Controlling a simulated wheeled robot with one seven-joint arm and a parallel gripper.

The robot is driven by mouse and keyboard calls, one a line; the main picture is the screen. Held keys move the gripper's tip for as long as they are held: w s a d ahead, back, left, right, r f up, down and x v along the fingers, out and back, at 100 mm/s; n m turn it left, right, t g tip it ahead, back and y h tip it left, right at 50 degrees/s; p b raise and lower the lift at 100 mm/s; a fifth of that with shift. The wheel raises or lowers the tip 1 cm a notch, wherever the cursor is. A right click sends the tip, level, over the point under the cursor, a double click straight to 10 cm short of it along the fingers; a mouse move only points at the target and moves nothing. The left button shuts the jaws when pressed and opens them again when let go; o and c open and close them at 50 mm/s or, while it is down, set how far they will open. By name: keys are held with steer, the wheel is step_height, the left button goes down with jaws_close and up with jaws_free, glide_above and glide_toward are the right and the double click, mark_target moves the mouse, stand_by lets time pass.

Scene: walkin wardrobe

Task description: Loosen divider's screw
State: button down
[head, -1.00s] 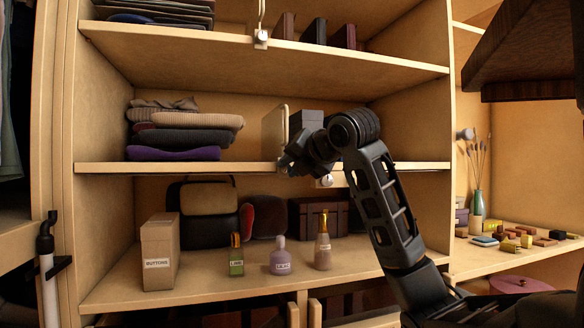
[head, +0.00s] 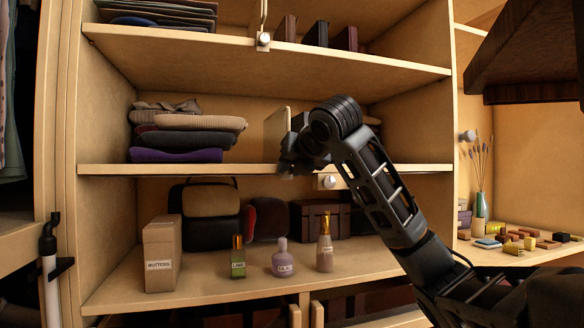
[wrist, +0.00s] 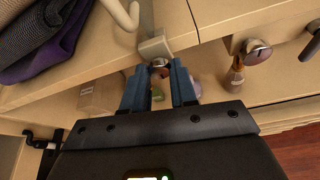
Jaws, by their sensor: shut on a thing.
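The divider (head: 277,125) is an upright cream board on the middle shelf, right of the folded clothes. In the wrist view its bracket (wrist: 155,47) clips over the shelf's front edge, with the round metallic screw (wrist: 160,68) under it. In the head view my gripper (head: 288,168) is dark and sits at the shelf edge, hiding the screw and the divider's lower front.
Folded clothes (head: 187,137) lie left of the divider. A second divider's screw (head: 263,39) is on the shelf above. A round knob (head: 327,182) is close at right, below the shelf edge. Bottles (head: 325,252) and a buttons box (head: 161,255) stand on the lower shelf.

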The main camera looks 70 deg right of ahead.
steer(key=c, duration=0.9)
jaws_free()
steer(key=shift+s+a, duration=0.1)
steer(key=v, duration=0.7)
steer(key=shift+s+a+r, duration=0.15)
steer(key=shift+s, duration=0.05)
